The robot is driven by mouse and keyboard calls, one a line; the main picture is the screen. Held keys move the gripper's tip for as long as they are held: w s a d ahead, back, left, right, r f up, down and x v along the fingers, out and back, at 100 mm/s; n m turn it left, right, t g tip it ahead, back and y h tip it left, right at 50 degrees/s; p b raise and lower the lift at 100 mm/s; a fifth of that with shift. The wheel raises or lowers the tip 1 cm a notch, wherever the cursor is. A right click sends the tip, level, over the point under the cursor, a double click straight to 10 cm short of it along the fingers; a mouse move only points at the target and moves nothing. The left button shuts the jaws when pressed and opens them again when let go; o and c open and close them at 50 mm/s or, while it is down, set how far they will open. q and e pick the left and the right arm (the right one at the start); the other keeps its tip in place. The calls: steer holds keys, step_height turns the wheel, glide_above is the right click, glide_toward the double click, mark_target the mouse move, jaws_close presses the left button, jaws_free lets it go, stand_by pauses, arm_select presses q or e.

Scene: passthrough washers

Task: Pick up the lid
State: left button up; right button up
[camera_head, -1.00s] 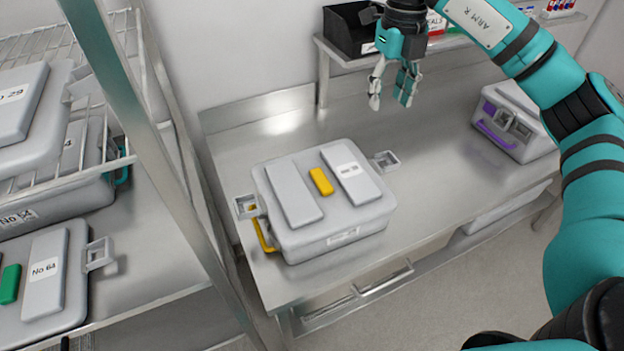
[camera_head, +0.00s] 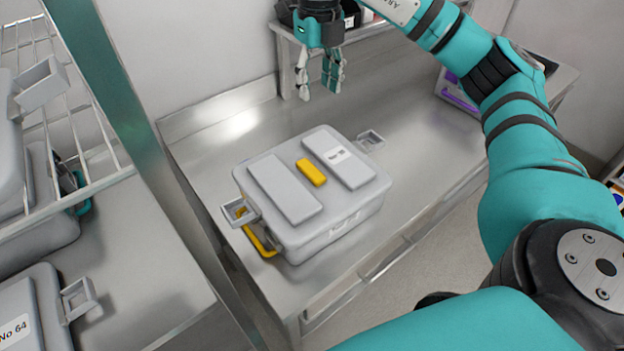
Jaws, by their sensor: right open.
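A grey case stands on the steel table, and its closed lid (camera_head: 280,217) is on top. The lid has two raised grey pads, a yellow block (camera_head: 311,173) between them and a label on the right pad. Open grey latches stick out at its left (camera_head: 238,212) and right (camera_head: 370,140). A yellow handle (camera_head: 257,243) hangs on the case's left side. My right gripper (camera_head: 318,84) is open and empty, pointing down, above and behind the lid and apart from it. My left gripper is not in view.
A wire rack with grey cases, one labelled No 64 (camera_head: 12,330), stands at the left behind a metal post (camera_head: 125,120). A case with a purple handle (camera_head: 457,97) is at the back right, partly behind my right arm. The steel table (camera_head: 225,130) is bare around the lidded case.

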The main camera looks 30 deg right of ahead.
steer(key=b, duration=0.5)
glide_above(311, 169)
step_height(311, 169, down, 6)
steer(key=f, duration=0.7)
steer(key=s+f, duration=0.1)
steer(key=f, duration=0.3)
steer(key=shift+b, duration=0.35)
steer(key=shift+f, duration=0.65)
steer(key=shift+w+f+p, duration=0.1)
steer(key=shift+f+p, duration=0.15)
steer(key=shift+p, duration=0.1)
steer(key=f, duration=0.1)
steer(key=f+p, duration=0.1)
steer(key=f, duration=0.1)
steer(key=shift+w+f+p, duration=0.3)
steer(key=shift+w, duration=0.1)
steer(key=shift+f, duration=0.55)
jaws_close()
steer(key=shift+r, duration=0.1)
